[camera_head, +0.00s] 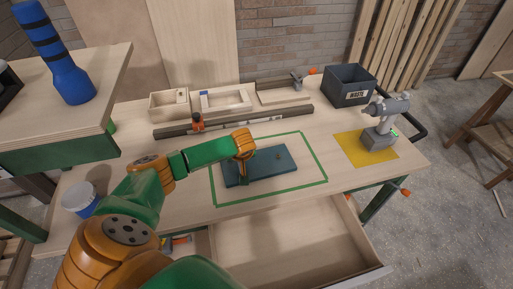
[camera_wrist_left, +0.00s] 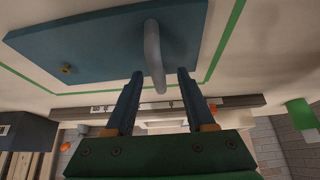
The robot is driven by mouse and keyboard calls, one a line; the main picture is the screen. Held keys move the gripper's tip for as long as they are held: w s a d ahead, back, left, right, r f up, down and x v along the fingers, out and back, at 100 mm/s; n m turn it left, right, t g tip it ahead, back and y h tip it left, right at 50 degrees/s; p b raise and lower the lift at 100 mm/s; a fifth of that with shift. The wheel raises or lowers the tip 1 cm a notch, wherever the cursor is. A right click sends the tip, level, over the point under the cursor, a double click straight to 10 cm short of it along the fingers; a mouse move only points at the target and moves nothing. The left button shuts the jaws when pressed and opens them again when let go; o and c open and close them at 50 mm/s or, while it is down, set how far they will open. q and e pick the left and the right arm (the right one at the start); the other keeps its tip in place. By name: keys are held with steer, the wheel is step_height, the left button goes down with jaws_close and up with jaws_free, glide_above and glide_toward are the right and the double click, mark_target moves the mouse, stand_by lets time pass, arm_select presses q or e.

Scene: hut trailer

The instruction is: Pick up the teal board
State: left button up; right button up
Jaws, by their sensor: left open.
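The teal board (camera_head: 275,162) lies flat on the workbench inside a green outlined rectangle. In the left wrist view the board (camera_wrist_left: 95,45) fills the upper left, with a small brass-coloured knob (camera_wrist_left: 67,69) and a grey curved bar (camera_wrist_left: 153,50) that looks like a handle. My left gripper (camera_head: 243,181) is over the board's left part, pointing down. In the left wrist view its two fingers (camera_wrist_left: 161,74) are apart, with the grey bar showing between them. Whether they touch it, I cannot tell. My right gripper is in neither view.
A grey drill (camera_head: 380,125) stands on a yellow mat (camera_head: 352,151) at the right. A dark waste bin (camera_head: 349,87) and wooden trays (camera_head: 225,101) are at the back. An open drawer (camera_head: 290,240) juts out in front.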

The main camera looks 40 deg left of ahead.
arm_select(q)
steer(key=shift+w+f, duration=0.2)
steer(key=shift+w, duration=0.1)
steer(key=shift+s, duration=0.1)
steer(key=shift+s+r, duration=0.1)
steer(key=shift+r, duration=0.05)
steer(key=c, duration=0.4)
jaws_close()
stand_by(0.6)
